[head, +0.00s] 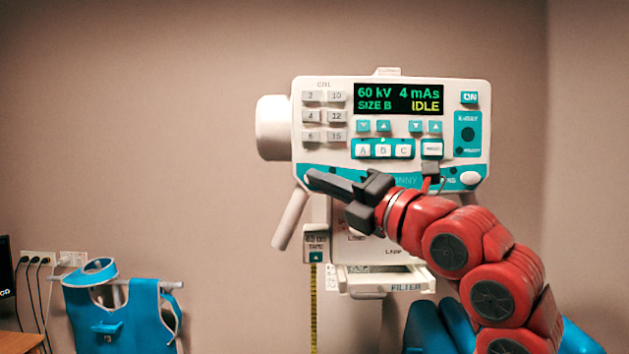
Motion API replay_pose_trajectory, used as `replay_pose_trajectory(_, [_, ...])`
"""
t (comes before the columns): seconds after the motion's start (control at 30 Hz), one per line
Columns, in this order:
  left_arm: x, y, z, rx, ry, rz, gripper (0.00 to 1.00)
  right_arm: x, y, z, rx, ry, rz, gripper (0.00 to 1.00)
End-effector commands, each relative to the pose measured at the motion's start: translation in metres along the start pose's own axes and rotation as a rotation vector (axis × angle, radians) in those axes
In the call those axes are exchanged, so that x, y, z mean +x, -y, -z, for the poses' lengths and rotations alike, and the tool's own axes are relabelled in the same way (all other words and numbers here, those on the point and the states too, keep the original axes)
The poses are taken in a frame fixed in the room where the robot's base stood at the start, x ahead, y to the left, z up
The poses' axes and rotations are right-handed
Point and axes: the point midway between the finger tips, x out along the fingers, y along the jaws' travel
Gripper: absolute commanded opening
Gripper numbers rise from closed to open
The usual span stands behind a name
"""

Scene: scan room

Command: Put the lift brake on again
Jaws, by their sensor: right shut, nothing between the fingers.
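The white and teal X-ray head (480,120) fills the middle of the head view, with a lit display (399,99) reading 60 kV, 4 mAs, SIZE B, IDLE. My right gripper (313,179) is shut and empty. Its dark fingers point left across the lower teal strip, with the tips at the strip's left end; I cannot tell whether they touch it. The gripper and red arm hide part of the strip and the panel below. No part is readably marked as the lift brake. A white knob (471,178) sits at the strip's right end. My left gripper is out of view.
A pale handle (290,220) slants down at the head's left. A tape box (316,243) with a yellow tape hangs below, beside the filter tray (405,288). A blue apron (112,318) hangs at lower left. The wall around the head is clear.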

Motion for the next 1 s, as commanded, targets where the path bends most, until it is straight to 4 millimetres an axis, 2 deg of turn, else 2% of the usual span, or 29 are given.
replay_pose_trajectory(0.43, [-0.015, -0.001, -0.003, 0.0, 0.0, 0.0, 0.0, -0.03, -0.021, 0.021, -0.004, 0.002, -0.003, 0.0])
replay_pose_trajectory(1.0, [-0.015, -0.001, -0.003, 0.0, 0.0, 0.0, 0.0, -0.032, -0.022, 0.023, -0.001, 0.0, 0.0, 0.0])
